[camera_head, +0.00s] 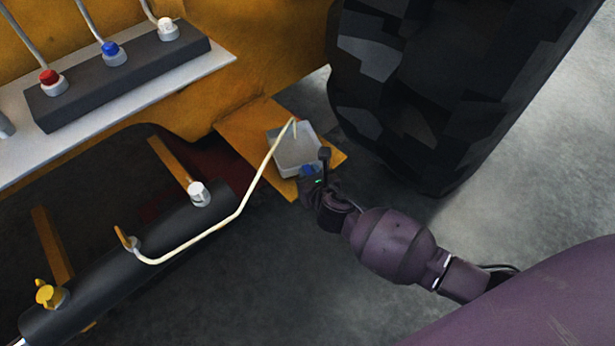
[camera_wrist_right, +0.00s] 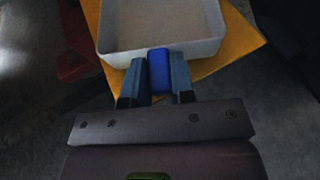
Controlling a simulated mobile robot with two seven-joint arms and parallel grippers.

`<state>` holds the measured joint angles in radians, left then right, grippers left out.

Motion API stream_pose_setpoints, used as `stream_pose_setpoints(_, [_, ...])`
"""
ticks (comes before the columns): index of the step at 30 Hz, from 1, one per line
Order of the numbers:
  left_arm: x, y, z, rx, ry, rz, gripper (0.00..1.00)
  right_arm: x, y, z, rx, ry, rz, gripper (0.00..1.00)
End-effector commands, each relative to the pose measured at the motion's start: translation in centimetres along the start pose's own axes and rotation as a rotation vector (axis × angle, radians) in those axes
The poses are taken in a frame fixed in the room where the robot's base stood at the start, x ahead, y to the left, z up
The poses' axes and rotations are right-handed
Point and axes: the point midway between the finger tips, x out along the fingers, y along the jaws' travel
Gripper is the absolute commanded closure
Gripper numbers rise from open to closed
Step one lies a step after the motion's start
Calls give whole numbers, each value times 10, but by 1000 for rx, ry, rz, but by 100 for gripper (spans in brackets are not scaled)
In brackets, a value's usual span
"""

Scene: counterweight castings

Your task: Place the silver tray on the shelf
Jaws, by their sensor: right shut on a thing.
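The silver tray (camera_head: 297,160) is a shallow, open, pale grey box in the middle of the head view. It also fills the top of the right wrist view (camera_wrist_right: 160,25), where a blue block-like grip shows at its near wall. My right gripper (camera_head: 314,172) is shut on this blue grip, with one finger (camera_wrist_right: 158,72) on each side. A flat yellow plate (camera_head: 236,127), probably the shelf, lies under the tray and sticks out around it. I cannot tell whether the tray touches the plate or is just above it. My left gripper is not in view.
A big black tyre (camera_head: 400,100) stands close to the right of the tray. A cream hose (camera_head: 238,208) arches from a dark cylinder (camera_head: 100,285) to the tray's upper edge in the picture. A dark block with coloured fittings (camera_head: 120,75) is at upper left. Grey floor lies below.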

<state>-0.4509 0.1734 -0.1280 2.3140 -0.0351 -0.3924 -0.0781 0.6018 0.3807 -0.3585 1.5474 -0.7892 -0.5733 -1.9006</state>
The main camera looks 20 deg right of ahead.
Motion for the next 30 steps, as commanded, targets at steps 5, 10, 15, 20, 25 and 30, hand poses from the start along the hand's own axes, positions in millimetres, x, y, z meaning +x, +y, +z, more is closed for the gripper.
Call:
stream_pose_setpoints(5, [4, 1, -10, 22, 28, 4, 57, 6, 0, -19, 0, 6, 0, 100])
stream_pose_setpoints(10, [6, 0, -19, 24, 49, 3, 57, 6, 0, -14, 0, 1, 0, 100])
stream_pose_setpoints(15, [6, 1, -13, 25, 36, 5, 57, 7, 0, -18, 1, 2, 0, 100])
stream_pose_setpoints(20, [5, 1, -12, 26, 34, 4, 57, 7, 0, -19, 1, 2, 0, 58])
stream_pose_setpoints(25, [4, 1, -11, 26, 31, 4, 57, 7, 0, -19, 1, 3, 0, 51])
stream_pose_setpoints(30, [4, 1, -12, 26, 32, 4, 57, 6, 0, -17, 1, 2, 0, 51])
